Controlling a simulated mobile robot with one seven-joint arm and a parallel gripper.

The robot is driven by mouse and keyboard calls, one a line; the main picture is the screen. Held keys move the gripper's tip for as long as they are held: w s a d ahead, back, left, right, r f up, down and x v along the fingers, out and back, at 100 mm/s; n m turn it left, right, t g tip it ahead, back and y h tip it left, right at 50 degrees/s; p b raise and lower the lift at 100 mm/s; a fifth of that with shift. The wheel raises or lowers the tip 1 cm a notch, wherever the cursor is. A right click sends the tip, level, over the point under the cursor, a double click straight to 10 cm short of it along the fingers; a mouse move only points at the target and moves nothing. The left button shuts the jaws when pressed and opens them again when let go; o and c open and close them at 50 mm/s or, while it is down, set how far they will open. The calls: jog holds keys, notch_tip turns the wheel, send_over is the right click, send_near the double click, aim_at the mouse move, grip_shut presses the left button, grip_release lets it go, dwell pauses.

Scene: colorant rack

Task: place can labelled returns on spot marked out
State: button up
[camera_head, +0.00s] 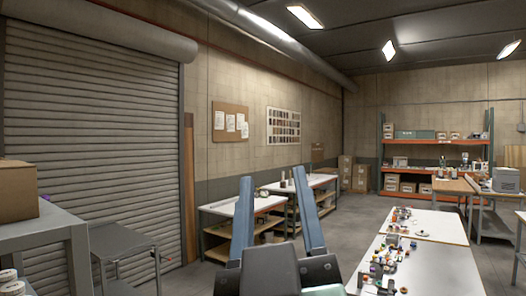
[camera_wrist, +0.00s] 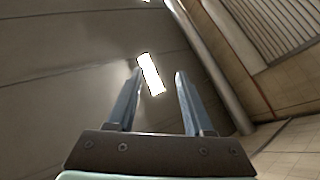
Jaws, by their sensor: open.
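My gripper (camera_head: 271,174) is raised in front of me, fingers pointing up, spread apart with nothing between them. In the wrist view my gripper (camera_wrist: 158,72) is also open and empty, facing the ceiling. I cannot make out a can labelled returns or a spot marked out. Small containers (camera_head: 10,288) show cut off at the lower left edge, with no readable labels. Many small coloured items lie on the white table (camera_head: 440,268) at the right, too small to tell apart.
A grey bench (camera_head: 40,235) with a cardboard box (camera_head: 17,191) and a low dark cart (camera_head: 122,241) stand at left by the roller shutter (camera_head: 92,110). White-topped benches (camera_head: 245,206) line the wall. Orange shelving (camera_head: 430,142) stands at the back. Open floor (camera_head: 375,212) shows in the middle.

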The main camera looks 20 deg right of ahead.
jog(key=s+a+r+t+y, duration=0.2)
jog(key=a+y, duration=0.1)
jog(key=a, duration=0.2)
jog(key=s+a+r+t+y, duration=0.2)
jog(key=a+r+y, duration=0.1)
jog(key=a, duration=0.3)
jog(key=shift+a+r+n+y, duration=0.2)
jog(key=shift+a+n+y, duration=0.1)
jog(key=shift+y, duration=0.3)
jog(key=shift+s, duration=0.1)
notch_tip(320, 180, down, 9)
jog(key=b, duration=0.8)
jog(key=shift+b, duration=0.35)
